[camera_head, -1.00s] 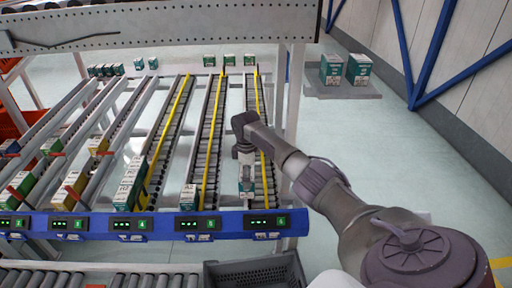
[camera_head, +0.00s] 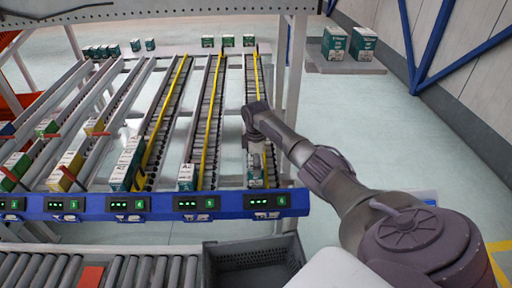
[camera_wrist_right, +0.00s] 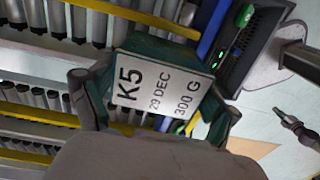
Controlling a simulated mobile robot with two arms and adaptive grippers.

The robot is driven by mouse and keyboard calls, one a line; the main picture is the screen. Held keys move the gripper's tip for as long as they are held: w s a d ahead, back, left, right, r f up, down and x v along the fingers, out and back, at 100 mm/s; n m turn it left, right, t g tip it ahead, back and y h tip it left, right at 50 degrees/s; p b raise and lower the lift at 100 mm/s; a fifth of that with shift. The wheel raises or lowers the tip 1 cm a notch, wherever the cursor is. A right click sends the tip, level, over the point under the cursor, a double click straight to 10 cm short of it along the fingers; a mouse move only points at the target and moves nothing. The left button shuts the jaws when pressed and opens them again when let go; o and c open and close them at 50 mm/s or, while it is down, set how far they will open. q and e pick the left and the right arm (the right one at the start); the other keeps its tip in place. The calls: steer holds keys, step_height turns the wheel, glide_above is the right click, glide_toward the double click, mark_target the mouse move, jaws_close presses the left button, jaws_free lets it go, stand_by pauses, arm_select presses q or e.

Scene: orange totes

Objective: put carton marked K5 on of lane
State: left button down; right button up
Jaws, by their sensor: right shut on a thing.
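The K5 carton (camera_wrist_right: 160,85) is green with a white label reading K5, 29 DEC, 300 G. My right gripper (camera_wrist_right: 153,97) is shut on it, with a finger on either side. In the head view my right gripper (camera_head: 256,164) points down at the front of the rightmost lane (camera_head: 253,110), above the display marked 6 (camera_head: 263,202). Only a small part of the carton (camera_head: 255,182) shows below it; I cannot tell whether it touches the rollers. My left gripper is not in view.
Lane 5 holds a white-and-green carton (camera_head: 186,177) at its front; lane 4 holds several cartons (camera_head: 126,165). A blue front rail (camera_head: 160,207) crosses the rack. A dark grey crate (camera_head: 252,260) and a roller conveyor (camera_head: 110,270) lie in front. An upright post (camera_head: 295,90) stands right.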

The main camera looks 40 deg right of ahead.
steer(key=shift+f, duration=0.6)
steer(key=shift+d, duration=0.1)
steer(key=o, duration=1.1)
step_height(320, 180, up, 12)
steer(key=shift+r, duration=0.1)
stand_by(0.6)
